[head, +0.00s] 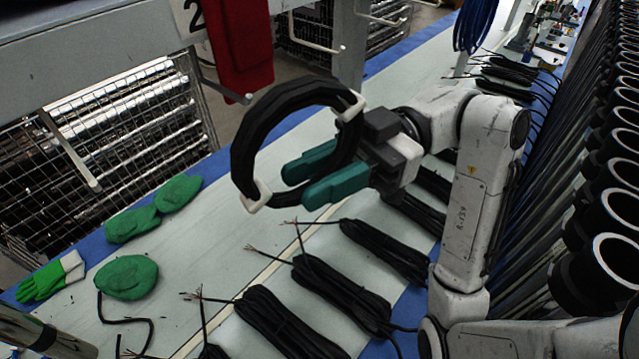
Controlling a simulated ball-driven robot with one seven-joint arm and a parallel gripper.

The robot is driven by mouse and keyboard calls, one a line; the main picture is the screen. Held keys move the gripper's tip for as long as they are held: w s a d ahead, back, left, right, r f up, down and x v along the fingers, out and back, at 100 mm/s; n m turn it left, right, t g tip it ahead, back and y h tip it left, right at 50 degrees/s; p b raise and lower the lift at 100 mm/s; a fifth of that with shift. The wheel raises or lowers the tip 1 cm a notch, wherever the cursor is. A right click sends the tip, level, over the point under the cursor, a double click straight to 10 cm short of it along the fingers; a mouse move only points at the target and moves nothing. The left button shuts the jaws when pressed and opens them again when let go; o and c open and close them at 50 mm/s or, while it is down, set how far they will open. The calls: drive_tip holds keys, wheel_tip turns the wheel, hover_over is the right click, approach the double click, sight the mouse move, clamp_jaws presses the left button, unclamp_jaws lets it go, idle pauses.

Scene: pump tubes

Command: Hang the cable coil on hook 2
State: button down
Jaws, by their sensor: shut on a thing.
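The cable coil (243,139) is a thick black ring with white ties at its upper right and lower left. My gripper (297,186), with two green fingers, is shut on the coil's right side and holds it raised above the bench, standing roughly upright. The fingertips reach across the ring's opening. Hook 2 (222,92) is a pale rod below the "2" label on the rail, just above and left of the coil. The coil appears apart from the hook.
Other hooks show at left (70,150) and upper right (318,42). Black cable bundles (345,283) lie on the pale bench below. Green cloths (126,277) and a green glove (48,278) lie at left. Black tubes (600,260) line the right. A blue coil (473,25) hangs behind.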

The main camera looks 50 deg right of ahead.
drive_tip(key=shift+w+f+b, duration=0.15)
drive_tip(key=shift+w+b, duration=0.2)
drive_tip(key=shift+b, duration=1.4)
drive_tip(key=shift+w+a+b, duration=0.15)
drive_tip(key=shift+b, duration=1.45)
drive_tip(key=w+f+b, duration=0.1)
drive_tip(key=w, duration=0.6)
drive_tip(key=shift+w, duration=0.35)
drive_tip(key=shift+f, duration=0.1)
drive_tip(key=c, duration=0.8)
unclamp_jaws()
drive_tip(key=shift+o, duration=0.2)
